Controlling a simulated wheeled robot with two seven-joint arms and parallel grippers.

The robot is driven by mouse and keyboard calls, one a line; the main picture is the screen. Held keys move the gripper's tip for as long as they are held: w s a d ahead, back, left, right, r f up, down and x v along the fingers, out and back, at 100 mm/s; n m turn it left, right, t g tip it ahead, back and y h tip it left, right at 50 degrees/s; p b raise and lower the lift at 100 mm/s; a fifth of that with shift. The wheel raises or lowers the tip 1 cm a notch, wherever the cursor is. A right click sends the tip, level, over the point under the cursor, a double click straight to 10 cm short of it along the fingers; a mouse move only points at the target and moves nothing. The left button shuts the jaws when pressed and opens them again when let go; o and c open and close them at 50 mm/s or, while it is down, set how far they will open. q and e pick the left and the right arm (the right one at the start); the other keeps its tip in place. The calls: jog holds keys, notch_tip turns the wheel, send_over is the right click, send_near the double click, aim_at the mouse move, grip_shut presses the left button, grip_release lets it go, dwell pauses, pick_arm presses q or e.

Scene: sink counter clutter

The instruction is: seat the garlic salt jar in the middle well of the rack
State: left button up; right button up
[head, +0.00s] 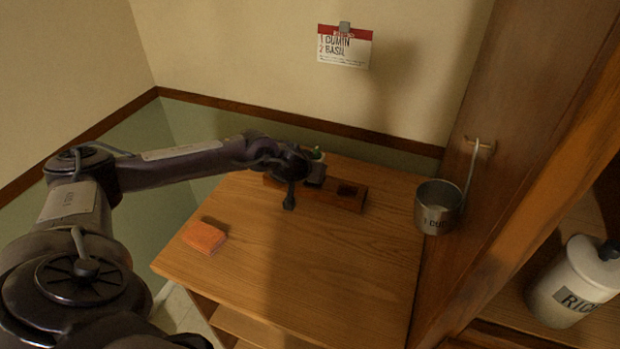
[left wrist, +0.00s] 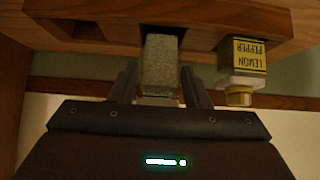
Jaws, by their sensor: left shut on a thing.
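The wooden rack (head: 329,199) stands near the back of the counter; a dark empty well shows at its right end. My left gripper (head: 312,177) is over the rack and hides part of it. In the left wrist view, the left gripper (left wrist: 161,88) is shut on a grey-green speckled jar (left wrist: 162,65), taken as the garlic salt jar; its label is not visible. The jar overlaps a dark opening in the rack (left wrist: 120,12); I cannot tell how deep it sits. A lemon pepper jar (left wrist: 248,54) is beside it, upside down in this picture. My right gripper is not in view.
An orange sponge (head: 205,237) lies on the counter (head: 310,270). A metal cup (head: 438,207) hangs at the right. A rice canister (head: 575,283) is far right. The front counter is clear.

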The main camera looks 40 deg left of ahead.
aim_at(310, 188)
pick_arm(q)
jog(key=f, duration=0.1)
jog(key=s+f, duration=0.1)
jog(key=shift+s+d+f, duration=0.25)
jog(key=shift+f, duration=0.15)
grip_shut()
jog(key=o, duration=0.8)
grip_release()
jog(key=shift+f, duration=0.1)
jog(key=shift+c, duration=0.2)
jog(key=shift+o, duration=1.3)
jog(key=shift+w+a+f, duration=0.1)
jog(key=shift+w, duration=0.15)
jog(key=shift+o, duration=0.7)
jog(key=shift+w+a+f, duration=0.1)
jog(key=shift+w+a, duration=0.05)
jog(key=shift+w, duration=0.3)
jog(key=shift+s+r, duration=0.2)
jog(key=shift+r, duration=0.15)
jog(key=v, duration=1.1)
jog(key=shift+r, duration=0.45)
jog(key=shift+s, duration=0.2)
